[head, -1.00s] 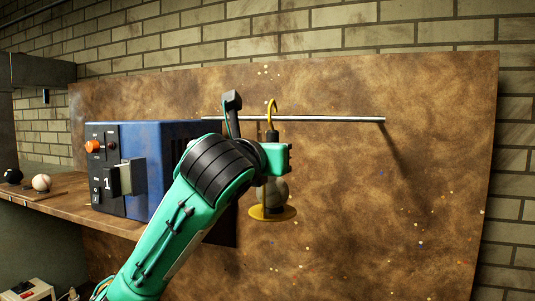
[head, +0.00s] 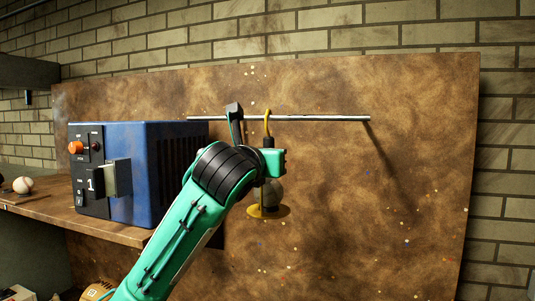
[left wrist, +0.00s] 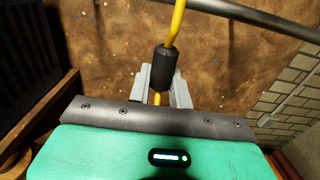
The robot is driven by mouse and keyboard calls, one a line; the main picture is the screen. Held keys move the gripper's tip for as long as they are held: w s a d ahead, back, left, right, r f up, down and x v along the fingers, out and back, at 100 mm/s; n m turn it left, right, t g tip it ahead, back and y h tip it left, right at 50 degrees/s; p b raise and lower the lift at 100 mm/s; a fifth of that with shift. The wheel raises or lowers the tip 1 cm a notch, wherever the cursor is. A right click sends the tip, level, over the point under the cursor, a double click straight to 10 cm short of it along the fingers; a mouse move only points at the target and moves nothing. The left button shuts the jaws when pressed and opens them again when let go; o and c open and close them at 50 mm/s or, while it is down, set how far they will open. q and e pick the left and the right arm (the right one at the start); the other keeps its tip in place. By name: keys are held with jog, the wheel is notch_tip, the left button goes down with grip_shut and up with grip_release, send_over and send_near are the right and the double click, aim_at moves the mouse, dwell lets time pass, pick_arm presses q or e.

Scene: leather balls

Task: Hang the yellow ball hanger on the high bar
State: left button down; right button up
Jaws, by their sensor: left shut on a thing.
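The high bar (head: 320,118) runs level across the brown board. The hook's top overlaps the bar in the head view and stands slightly above it; I cannot tell whether it rests over the bar. In the left wrist view the bar (left wrist: 262,17) crosses the upper right.
A blue box (head: 145,170) with an orange knob stands on a wooden shelf (head: 110,228) left of my arm. A white ball (head: 23,185) lies farther left. The brown board (head: 390,220) behind is bare to the right. A brick wall (head: 420,50) stands behind it.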

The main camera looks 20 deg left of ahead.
pick_arm(q)
jog(key=shift+f, duration=0.15)
jog(key=c, duration=1.2)
grip_release()
